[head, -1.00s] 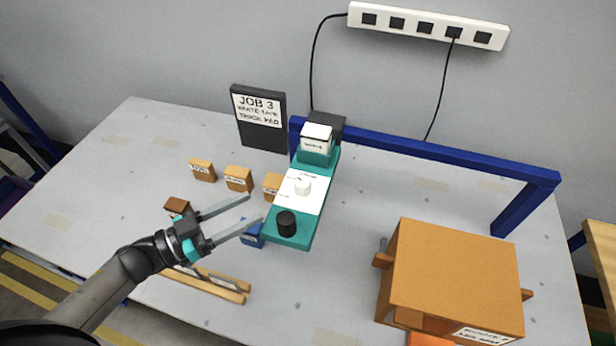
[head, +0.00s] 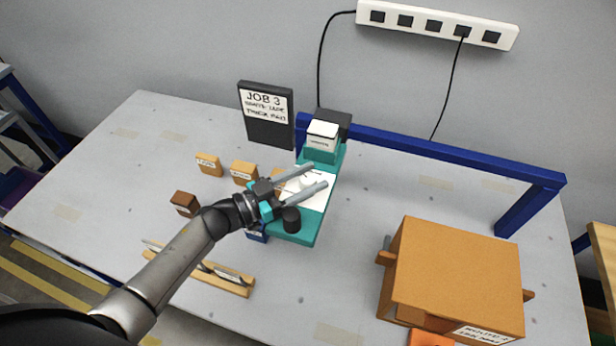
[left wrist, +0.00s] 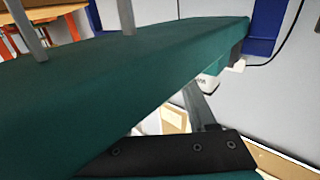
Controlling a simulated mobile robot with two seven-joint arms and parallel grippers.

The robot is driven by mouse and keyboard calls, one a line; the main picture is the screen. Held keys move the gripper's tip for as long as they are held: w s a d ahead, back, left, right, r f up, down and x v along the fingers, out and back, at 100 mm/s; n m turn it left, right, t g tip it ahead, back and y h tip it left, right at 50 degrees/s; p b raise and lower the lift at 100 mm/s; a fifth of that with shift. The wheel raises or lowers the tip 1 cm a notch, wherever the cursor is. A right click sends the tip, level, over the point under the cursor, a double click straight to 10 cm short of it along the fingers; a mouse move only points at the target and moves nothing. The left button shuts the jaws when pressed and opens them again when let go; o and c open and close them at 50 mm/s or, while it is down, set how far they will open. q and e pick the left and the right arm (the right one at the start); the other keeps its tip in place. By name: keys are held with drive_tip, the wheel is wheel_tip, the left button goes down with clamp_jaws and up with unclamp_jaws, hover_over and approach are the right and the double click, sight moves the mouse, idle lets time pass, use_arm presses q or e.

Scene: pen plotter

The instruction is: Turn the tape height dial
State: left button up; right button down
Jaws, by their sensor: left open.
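The teal machine (head: 297,232) stands on the table with a white panel (head: 318,202) on top. A small pale dial (head: 308,181) on that panel is between my left gripper's fingertips, partly hard to make out against the white. A black knob (head: 291,220) stands on the near end, just below the lower finger. I cannot read which is the tape height dial. My left gripper (head: 318,176) is open over the panel; contact with the dial cannot be told. In the left wrist view the teal body (left wrist: 110,85) fills much of the picture. My right gripper is not in view.
Small labelled blocks (head: 209,165) and a wooden rack (head: 215,275) lie left of the machine. A black JOB 3 sign (head: 267,132) stands behind. A blue frame (head: 440,150) runs along the back, and a large orange box (head: 455,270) is at right.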

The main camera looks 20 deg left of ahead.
use_arm(q)
drive_tip(key=shift+c, duration=0.4)
clamp_jaws()
drive_tip(key=shift+h, duration=0.3)
drive_tip(key=m+g+h+b, duration=0.2)
drive_tip(key=g, duration=0.1)
drive_tip(key=shift+w+a+f+m, duration=0.1)
drive_tip(key=shift+a+f+m, duration=0.1)
drive_tip(key=shift+m, duration=0.2)
drive_tip(key=m+g+h+b, duration=0.1)
drive_tip(key=m+g+b, duration=0.3)
drive_tip(key=g+b, duration=0.2)
drive_tip(key=m+g+h+b, duration=0.2)
drive_tip(key=m+g+b, duration=0.2)
drive_tip(key=g+b, duration=0.2)
drive_tip(key=shift+d+b, duration=0.15)
drive_tip(key=shift+b, duration=1.25)
drive_tip(key=shift+r+m+g+b, duration=0.2)
drive_tip(key=shift+m+g+b, duration=0.4)
drive_tip(key=shift+g+b, duration=0.6)
